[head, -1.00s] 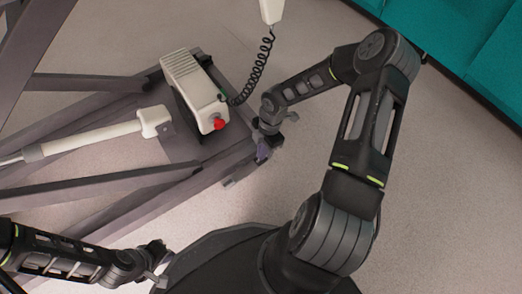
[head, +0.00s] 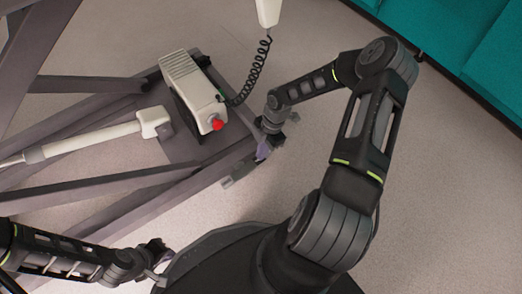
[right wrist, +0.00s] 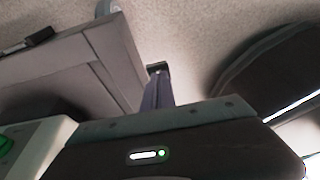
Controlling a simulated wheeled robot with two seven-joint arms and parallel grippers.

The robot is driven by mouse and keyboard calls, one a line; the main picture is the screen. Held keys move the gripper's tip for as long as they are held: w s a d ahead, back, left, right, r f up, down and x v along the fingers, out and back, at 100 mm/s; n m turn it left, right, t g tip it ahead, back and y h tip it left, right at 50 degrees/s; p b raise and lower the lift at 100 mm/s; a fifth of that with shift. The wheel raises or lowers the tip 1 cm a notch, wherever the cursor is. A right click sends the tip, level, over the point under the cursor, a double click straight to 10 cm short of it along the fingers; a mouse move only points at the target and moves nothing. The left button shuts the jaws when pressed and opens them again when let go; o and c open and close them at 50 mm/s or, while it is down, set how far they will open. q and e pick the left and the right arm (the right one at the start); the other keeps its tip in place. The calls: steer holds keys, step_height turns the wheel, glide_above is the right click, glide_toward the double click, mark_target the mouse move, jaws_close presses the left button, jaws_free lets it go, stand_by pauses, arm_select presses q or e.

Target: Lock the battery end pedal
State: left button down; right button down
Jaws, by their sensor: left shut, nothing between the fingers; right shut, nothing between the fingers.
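The battery box (head: 190,85), pale with a red button, sits on the end of a grey wheeled frame (head: 105,207). A small grey part (head: 238,176) juts out from the frame's corner; it may be the pedal, but I cannot tell its position. My right gripper (head: 263,153) is shut and empty, pointing down just beside this corner. In the right wrist view its closed fingers (right wrist: 157,85) are close beside the frame edge; contact is unclear. My left gripper (head: 160,272) is shut and empty at the lower left, away from the box.
A white actuator (head: 95,137) and slanted frame bars fill the left. A coiled black cable (head: 257,75) hangs by the box from a white handset (head: 268,10). Teal cabinets (head: 470,50) stand at upper right. Floor between frame and cabinets is clear.

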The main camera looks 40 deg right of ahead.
steer(key=shift+d+f+y+p, duration=0.25)
steer(key=shift+f+y+p, duration=0.15)
steer(key=shift+y, duration=0.1)
steer(key=shift+s+d+f+y, duration=0.1)
steer(key=shift+d+f+y, duration=0.1)
steer(key=shift+f+y, duration=0.3)
steer(key=shift+d+f+b, duration=0.2)
steer(key=shift+f+b, duration=0.15)
steer(key=shift+f, duration=0.15)
steer(key=shift+d+f+b, duration=0.15)
steer(key=shift+f+b, duration=0.15)
steer(key=shift+f, duration=0.15)
